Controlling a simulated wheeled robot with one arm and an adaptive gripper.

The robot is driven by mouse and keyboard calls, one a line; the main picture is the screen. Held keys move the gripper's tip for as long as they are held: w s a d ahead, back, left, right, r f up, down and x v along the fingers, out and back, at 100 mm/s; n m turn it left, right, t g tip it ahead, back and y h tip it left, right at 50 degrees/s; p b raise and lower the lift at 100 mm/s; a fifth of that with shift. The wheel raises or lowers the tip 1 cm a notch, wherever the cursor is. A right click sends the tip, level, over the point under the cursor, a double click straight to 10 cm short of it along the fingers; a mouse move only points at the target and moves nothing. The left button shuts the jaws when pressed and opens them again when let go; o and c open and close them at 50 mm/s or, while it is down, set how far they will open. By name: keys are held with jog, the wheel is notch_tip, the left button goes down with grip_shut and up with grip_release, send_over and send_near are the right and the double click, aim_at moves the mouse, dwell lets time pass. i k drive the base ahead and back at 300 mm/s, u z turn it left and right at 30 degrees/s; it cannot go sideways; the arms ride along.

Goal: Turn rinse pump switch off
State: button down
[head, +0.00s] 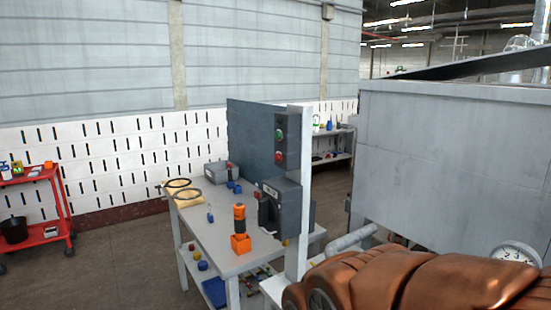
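A dark grey switch box (291,207) with a black rotary handle (268,211) on its left side is mounted on a pale upright post (299,190). The handle's exact position is too small to read. Above it on the same post is a narrow box (287,141) with a green button (279,134) and a red button (278,156). No readable label tells which of these is the rinse pump switch. My gripper is not in view.
A grey worktable (220,245) beside the post holds an orange-and-black tool (239,224), a grey case (218,172) and yellow items (183,193). A large grey tank (450,150) stands at right, with a round gauge (516,254). A red cart (38,233) stands at left. Floor between cart and table is clear.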

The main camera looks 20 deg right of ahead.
aim_at(265, 212)
jog(key=k, duration=0.65)
jog(key=u, duration=0.5)
jog(key=i, duration=1.5)
jog(key=u, duration=0.35)
